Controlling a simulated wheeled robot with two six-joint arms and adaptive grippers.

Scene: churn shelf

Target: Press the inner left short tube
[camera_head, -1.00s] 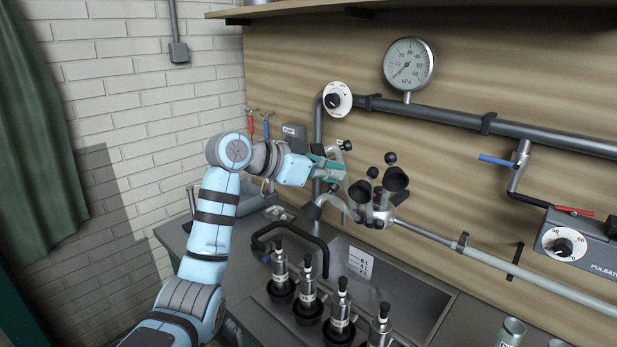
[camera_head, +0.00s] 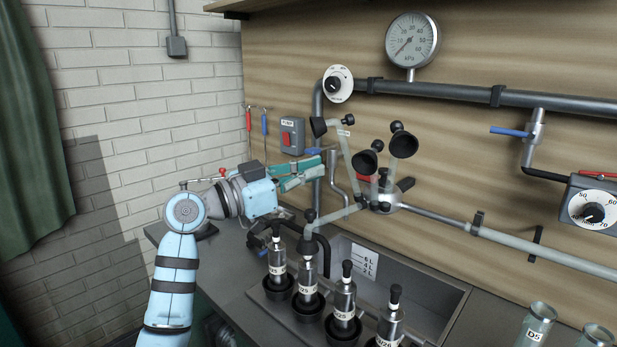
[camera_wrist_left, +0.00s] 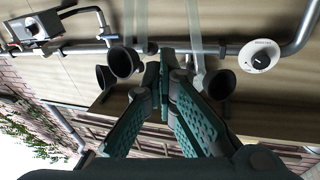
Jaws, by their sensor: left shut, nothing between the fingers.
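The milking claw (camera_head: 388,197) is mounted on the wall pipe, with clear short tubes and black cups around it. Another tube bends left and down towards the sink. I cannot tell for certain which is the inner left one. My left gripper (camera_head: 318,168) is shut and empty, left of the rising tube. In the left wrist view its fingertips (camera_wrist_left: 165,60) point between two pale tubes (camera_wrist_left: 194,30), with black cups on both sides.
Several metal cylinders (camera_head: 343,300) with black tops stand in front of the sink (camera_head: 425,290). A gauge (camera_head: 412,40) and dial (camera_head: 338,84) are above on the pipework. A grey switch box (camera_head: 292,136) is behind the gripper.

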